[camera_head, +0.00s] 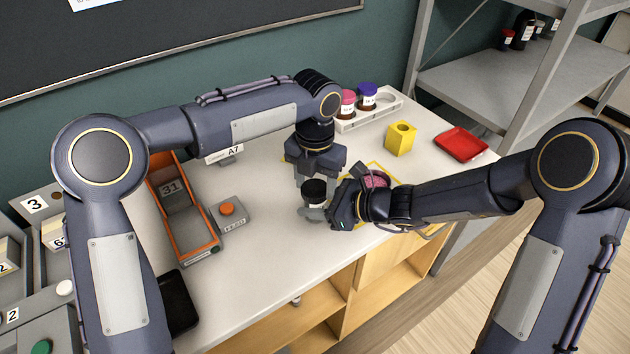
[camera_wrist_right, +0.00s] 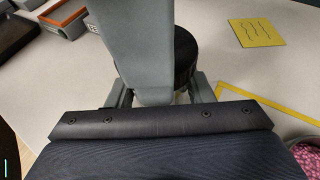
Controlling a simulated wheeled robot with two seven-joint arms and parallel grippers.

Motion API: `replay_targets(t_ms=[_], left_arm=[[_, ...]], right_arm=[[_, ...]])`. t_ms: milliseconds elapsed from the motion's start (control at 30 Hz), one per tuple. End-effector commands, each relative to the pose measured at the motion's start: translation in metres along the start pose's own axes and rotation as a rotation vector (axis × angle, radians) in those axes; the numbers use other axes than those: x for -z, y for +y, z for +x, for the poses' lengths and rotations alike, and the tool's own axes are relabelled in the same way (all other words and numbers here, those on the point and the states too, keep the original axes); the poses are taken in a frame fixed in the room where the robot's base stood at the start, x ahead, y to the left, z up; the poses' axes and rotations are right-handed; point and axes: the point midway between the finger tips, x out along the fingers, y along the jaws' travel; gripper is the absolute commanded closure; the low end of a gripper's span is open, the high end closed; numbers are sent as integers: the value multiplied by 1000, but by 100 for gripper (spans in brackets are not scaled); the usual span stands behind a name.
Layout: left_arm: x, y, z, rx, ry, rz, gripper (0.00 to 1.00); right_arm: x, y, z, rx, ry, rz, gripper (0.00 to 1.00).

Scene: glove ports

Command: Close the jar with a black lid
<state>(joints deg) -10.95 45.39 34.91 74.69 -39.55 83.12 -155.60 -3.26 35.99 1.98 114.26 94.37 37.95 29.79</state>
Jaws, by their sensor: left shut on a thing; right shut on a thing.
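A black lid (camera_head: 314,189) sits upright just below my left gripper (camera_head: 315,176), which reaches down from above and is shut on it. My right gripper (camera_head: 313,213) comes in from the right, low over the table, with its grey fingers shut around the jar below the lid. The jar is almost wholly hidden by these fingers, and I cannot tell whether lid and jar touch. In the right wrist view, the dark round side of the lid (camera_wrist_right: 186,58) shows partly behind a large grey finger.
A pink patterned item (camera_head: 376,180) lies by my right wrist, near yellow tape. Behind are a white rack (camera_head: 385,112) with two capped jars, a yellow block (camera_head: 400,139) and a red tray (camera_head: 461,145). An orange-edged bin (camera_head: 185,215) and button box (camera_head: 229,214) stand left.

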Motion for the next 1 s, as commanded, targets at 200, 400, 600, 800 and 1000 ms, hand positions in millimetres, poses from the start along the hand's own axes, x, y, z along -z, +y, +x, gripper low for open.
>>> replay_targets(t_ms=[200,400,600,800,1000], left_arm=[[0,0,-1,0,-2,-4,30],[0,-2,0,4,-1,-1,21],[0,-5,0,8,0,2,21],[1,-6,0,9,0,5,21],[0,-6,-14,8,-5,6,21]], right_arm=[[0,1,0,-1,1,0,100],[0,1,1,-2,0,-1,100],[0,1,1,-3,0,-2,100],[-1,1,2,-4,-1,-2,100],[-1,1,2,-4,-1,-2,100]])
